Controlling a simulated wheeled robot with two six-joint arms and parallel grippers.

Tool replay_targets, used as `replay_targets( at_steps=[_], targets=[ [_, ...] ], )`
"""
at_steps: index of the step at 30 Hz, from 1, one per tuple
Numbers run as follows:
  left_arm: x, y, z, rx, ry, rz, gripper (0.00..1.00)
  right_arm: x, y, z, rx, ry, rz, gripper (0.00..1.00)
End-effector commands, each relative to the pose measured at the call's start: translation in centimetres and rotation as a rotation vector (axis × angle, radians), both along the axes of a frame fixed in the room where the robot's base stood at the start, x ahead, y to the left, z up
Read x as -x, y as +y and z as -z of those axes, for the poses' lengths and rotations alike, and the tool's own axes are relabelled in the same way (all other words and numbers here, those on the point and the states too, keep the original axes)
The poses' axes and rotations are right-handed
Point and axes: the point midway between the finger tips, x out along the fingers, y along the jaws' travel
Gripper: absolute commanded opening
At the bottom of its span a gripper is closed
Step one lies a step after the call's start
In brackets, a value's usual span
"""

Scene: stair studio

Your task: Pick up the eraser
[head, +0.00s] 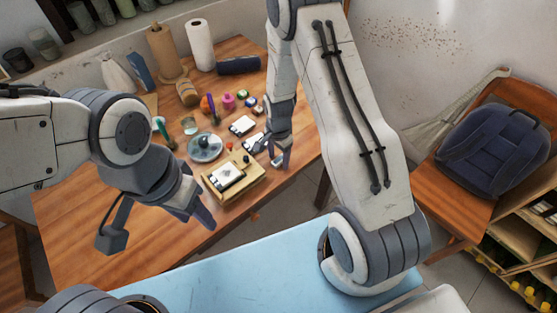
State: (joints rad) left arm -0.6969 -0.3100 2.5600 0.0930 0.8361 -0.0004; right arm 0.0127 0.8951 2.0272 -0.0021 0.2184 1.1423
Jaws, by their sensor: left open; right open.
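Several small items lie on the wooden table (90,225), and I cannot tell for certain which one is the eraser. A small pale block (277,161) lies near the table's right edge, right by my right gripper; it could be the eraser. My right gripper (279,157) is open, pointing down over the right side of the table, with nothing seen between its fingers. My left gripper (196,212) is open and empty near the table's front edge, left of the wooden tray.
A wooden tray (246,191) holding a white-topped item stands between the grippers. The table's left front is clear. A chair with a backpack (494,147) is at right.

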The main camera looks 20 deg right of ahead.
Motion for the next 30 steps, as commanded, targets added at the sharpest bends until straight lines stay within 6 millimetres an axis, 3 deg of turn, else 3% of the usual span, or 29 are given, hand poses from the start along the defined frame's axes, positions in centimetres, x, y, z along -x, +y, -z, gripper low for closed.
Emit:
replay_targets(
  at_steps=[3,8,9,22,30],
  targets=[
    [0.0,0.0,0.0,0.000,0.000,0.000,0.50,0.0,0.0,0.0,0.000,0.000,0.000,0.65],
    [0.0,0.0,0.0,0.000,0.000,0.000,0.50,0.0,0.0,0.0,0.000,0.000,0.000,0.04],
    [0.0,0.0,0.0,0.000,0.000,0.000,0.50,0.0,0.0,0.0,0.000,0.000,0.000,0.00],
    [0.0,0.0,0.2,0.000,0.000,0.000,0.50,0.0,0.0,-0.7,0.000,0.000,0.000,0.00],
    [0.0,0.0,0.8,0.000,0.000,0.000,0.50,-0.1,0.0,-4.4,-0.001,-0.006,0.000,0.00]
  ],
)
